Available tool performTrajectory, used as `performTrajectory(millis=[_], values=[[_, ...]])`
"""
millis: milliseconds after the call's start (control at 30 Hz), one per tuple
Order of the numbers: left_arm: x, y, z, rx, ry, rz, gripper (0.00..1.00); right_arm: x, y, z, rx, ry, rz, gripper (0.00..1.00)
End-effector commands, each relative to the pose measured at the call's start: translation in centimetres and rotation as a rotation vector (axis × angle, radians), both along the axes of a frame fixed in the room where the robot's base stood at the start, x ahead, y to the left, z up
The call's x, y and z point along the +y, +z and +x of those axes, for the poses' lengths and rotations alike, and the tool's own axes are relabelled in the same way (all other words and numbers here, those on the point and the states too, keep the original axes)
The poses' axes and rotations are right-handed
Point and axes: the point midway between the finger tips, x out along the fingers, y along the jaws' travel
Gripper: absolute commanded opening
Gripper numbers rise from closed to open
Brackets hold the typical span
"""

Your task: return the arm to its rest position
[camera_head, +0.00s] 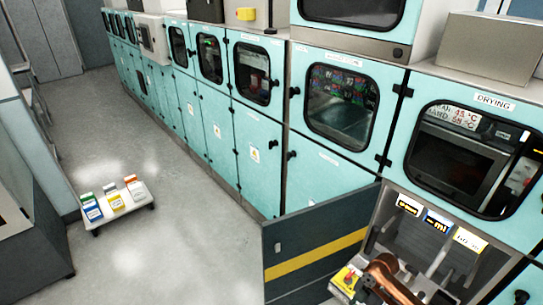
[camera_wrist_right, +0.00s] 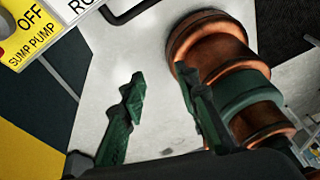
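My right gripper (camera_wrist_right: 162,88) shows in the right wrist view with its two green fingers apart. Only a pale grey surface shows between them, and they hold nothing. A copper-coloured arm link of mine (camera_head: 388,276) shows at the bottom right of the head view, in front of the grey sink unit. A copper and green arm part of mine (camera_wrist_right: 225,75) also fills the right side of the wrist view, close behind the right finger. My left gripper is not in either view.
A yellow switch box (camera_head: 346,279) with a red knob is close beside my arm link; its "SUMP PUMP OFF" label (camera_wrist_right: 32,32) shows in the wrist view. A dark panel with a yellow stripe (camera_head: 316,258) stands left. Teal cabinets (camera_head: 262,150) line the back. The left floor is open around a low cart (camera_head: 118,212).

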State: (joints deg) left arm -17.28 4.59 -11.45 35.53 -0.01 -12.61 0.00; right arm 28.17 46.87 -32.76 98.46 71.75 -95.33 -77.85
Motion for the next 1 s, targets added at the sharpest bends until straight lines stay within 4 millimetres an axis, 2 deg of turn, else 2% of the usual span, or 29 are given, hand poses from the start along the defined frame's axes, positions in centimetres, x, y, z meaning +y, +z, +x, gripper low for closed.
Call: performTrajectory(millis=[33,200,367,467,600,1000], values=[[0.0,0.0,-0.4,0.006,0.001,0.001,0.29,1.3,-1.5,-1.5,0.004,-0.042,0.002,0.29],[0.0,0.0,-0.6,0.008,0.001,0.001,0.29,5.2,-5.0,-6.1,-0.020,-0.318,-0.013,0.29],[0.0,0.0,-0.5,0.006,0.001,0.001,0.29,6.7,-5.9,-10.2,-0.049,-0.705,-0.016,0.29],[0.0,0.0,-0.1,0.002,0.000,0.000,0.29,5.8,-5.5,-12.7,-0.062,-0.979,-0.023,0.29],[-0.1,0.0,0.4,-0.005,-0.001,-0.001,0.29,3.3,-4.5,-15.5,-0.079,-1.294,-0.044,0.29],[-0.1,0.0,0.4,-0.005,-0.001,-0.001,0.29,-3.5,-1.6,-22.2,-0.130,-1.857,-0.113,0.29]])
